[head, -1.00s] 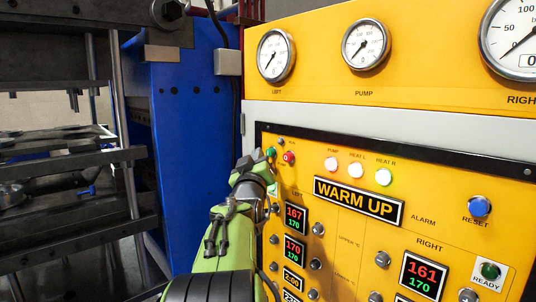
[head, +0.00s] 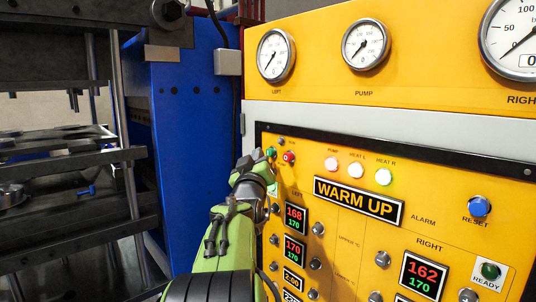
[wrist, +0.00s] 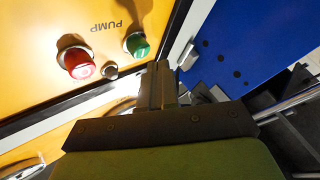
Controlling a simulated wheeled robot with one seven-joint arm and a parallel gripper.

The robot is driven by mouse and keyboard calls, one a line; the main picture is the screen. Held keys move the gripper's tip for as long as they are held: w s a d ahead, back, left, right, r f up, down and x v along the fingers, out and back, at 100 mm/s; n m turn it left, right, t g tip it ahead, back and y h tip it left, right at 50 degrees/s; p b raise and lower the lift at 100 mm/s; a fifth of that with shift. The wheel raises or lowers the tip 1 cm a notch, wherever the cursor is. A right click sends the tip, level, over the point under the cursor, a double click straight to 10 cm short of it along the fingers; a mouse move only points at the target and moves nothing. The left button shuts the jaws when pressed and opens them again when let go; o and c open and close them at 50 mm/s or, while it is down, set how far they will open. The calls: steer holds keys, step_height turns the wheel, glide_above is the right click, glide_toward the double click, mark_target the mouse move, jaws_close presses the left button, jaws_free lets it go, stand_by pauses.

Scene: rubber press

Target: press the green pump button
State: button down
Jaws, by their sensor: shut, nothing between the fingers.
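The green pump button (head: 271,152) is at the upper left corner of the yellow control panel, left of a red button (head: 289,158). In the wrist view the green button (wrist: 138,45) stands out from the panel by an upside-down PUMP label, with the red button (wrist: 78,63) to its left. My gripper (head: 247,163) is beside the panel's left edge, just left of and below the green button. In the wrist view my gripper (wrist: 160,70) is shut and empty, its tip just below the green button in the picture. They look apart there, but the depth gap is hard to tell.
The panel (head: 345,235) holds a WARM UP display (head: 358,201), a blue reset button (head: 480,206) and several knobs. A small metal knob (wrist: 110,71) sits between the two pump buttons. A blue press frame (head: 190,150) stands to the left.

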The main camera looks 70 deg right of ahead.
steer(key=shift+s+d, duration=0.2)
steer(key=shift+d, duration=0.2)
steer(key=shift+s+d, duration=0.45)
steer(key=shift+d, duration=0.3)
stand_by(1.1)
steer(key=shift+w+a+b, duration=0.3)
steer(key=shift+a+b, duration=0.1)
steer(key=shift+a, duration=0.2)
steer(key=shift+w+a+b, duration=0.25)
steer(key=shift+a+b, duration=0.15)
steer(key=shift+a, duration=0.15)
steer(key=shift+w, duration=0.1)
steer(key=a+b, duration=0.1)
steer(key=w+a, duration=0.1)
steer(key=a, duration=0.1)
steer(key=w+a+b, duration=0.1)
steer(key=shift+w+a+b, duration=0.1)
steer(key=shift+a+b, duration=0.1)
steer(key=shift+b, duration=0.15)
stand_by(0.4)
